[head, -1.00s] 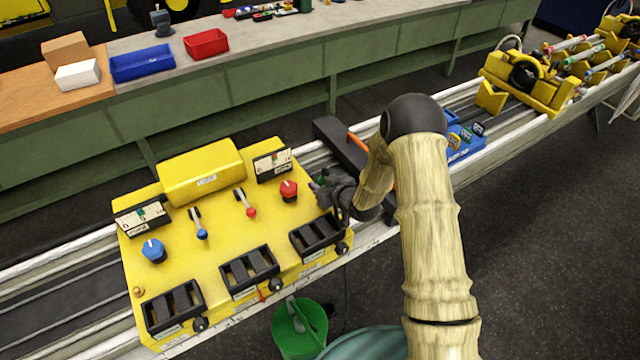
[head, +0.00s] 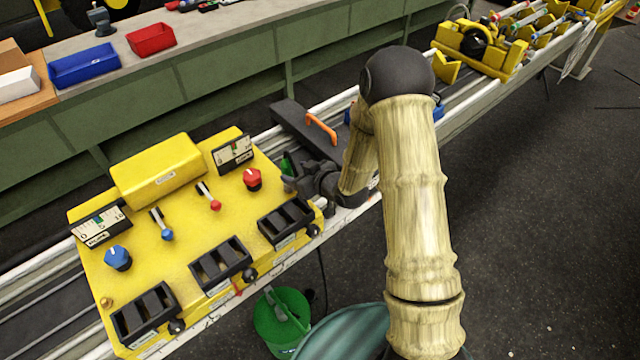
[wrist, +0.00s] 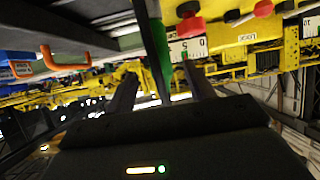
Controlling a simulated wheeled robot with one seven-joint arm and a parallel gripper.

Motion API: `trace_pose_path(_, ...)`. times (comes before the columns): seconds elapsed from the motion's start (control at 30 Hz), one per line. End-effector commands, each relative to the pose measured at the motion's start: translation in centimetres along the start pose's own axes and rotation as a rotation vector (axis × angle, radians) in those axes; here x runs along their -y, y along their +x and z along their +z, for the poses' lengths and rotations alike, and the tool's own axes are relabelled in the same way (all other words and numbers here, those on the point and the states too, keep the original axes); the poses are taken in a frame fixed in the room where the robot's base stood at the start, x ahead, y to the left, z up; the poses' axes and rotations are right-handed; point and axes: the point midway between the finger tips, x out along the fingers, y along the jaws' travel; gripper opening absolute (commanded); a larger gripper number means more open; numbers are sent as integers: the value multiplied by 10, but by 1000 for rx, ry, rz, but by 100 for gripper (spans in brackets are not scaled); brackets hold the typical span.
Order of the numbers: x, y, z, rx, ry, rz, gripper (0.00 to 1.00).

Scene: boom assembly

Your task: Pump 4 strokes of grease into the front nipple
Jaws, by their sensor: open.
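My gripper (head: 292,180) is open, at the right end of the yellow control console (head: 185,232), beside the red knob. In the wrist view my gripper's two dark fingers (wrist: 162,92) stand apart. A green upright strip (wrist: 158,45) shows beyond and between them, next to a dark bar. I cannot tell whether a finger touches it. A green patch (head: 287,164) shows by the gripper in the head view. A small brass-coloured fitting (head: 106,302) sits at the console's left front corner. No grease nipple is clearly identifiable.
A dark box (head: 292,122) with an orange handle (head: 320,128) lies on the rails behind the gripper. The red knob (head: 252,179) and levers rise from the console. A teal rounded object (head: 345,335) is beside the bucket. The floor at right is clear.

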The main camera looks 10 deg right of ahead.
Motion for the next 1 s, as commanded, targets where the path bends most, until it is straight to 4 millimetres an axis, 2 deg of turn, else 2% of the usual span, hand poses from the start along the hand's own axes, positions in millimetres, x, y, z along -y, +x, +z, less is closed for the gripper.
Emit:
trace_pose_path(0.3,-1,-56,1,-2,0,3,54)
trace_pose_path(0.53,-1,-91,1,-1,0,3,54)
trace_pose_path(0.7,0,-102,0,0,0,1,54)
trace_pose_path(1.0,0,-103,0,0,0,0,54)
